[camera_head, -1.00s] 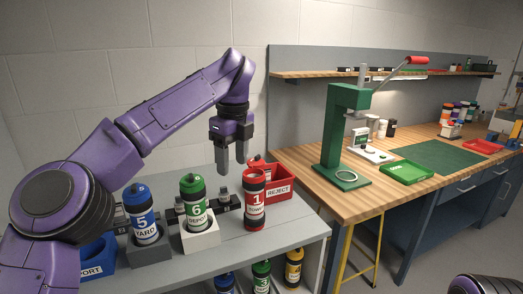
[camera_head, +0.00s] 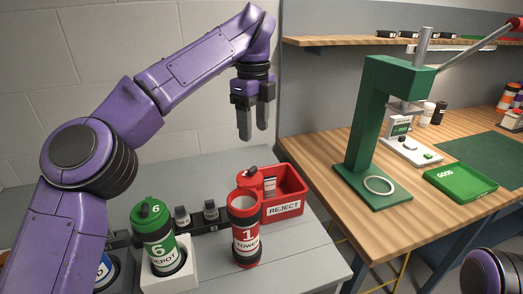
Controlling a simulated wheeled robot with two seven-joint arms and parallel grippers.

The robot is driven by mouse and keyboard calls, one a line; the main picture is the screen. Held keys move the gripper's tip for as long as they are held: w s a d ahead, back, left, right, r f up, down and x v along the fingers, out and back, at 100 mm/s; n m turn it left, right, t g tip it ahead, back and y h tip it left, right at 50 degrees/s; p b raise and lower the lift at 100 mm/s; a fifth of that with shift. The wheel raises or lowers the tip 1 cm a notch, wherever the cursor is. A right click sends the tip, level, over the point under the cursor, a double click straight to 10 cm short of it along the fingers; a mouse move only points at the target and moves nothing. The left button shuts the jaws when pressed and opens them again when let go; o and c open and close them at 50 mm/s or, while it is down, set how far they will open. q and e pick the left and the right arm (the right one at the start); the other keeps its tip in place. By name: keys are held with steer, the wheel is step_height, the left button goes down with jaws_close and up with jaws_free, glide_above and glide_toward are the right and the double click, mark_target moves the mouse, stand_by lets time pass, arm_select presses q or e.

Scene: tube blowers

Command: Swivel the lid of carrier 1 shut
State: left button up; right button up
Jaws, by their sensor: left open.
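Carrier 1 (camera_head: 246,236) is a red and black cylinder with a white label reading "1 TOWER". It stands upright on the grey table, left of the red reject bin. Its top looks open, and its red lid (camera_head: 250,180) appears swung out toward the back right, with a small black knob on it. My left gripper (camera_head: 254,139) hangs with its fingers pointing down, above and behind carrier 1. Its fingers are apart and empty, and it touches nothing. My right gripper is out of view; only a piece of that arm shows at the bottom right.
Green carrier 6 (camera_head: 158,243) stands in a white block (camera_head: 181,279) to the left. A red reject bin (camera_head: 289,207) sits right behind carrier 1. A wooden bench (camera_head: 330,190) holds a green press (camera_head: 376,130) and a green tray (camera_head: 460,184). Small dark-capped items stand behind the carriers.

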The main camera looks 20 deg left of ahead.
mark_target(254, 166)
arm_select(q)
steer(key=f, duration=0.1)
steer(key=f+b, duration=0.1)
steer(key=f, duration=0.1)
steer(key=shift+s, duration=0.4)
steer(key=s+f, duration=0.1)
steer(key=f, duration=0.1)
steer(key=s+f, duration=0.1)
steer(key=f, duration=0.1)
steer(key=shift+s+b, duration=0.3)
steer(key=shift+s, duration=0.1)
steer(key=w+f, duration=0.2)
steer(key=f, duration=0.1)
steer(key=shift+w, duration=0.2)
steer(key=shift+s+r, duration=0.25)
steer(key=shift+s, duration=0.35)
steer(key=c, duration=0.4)
steer(key=shift+w, duration=0.2)
steer(key=c, duration=0.7)
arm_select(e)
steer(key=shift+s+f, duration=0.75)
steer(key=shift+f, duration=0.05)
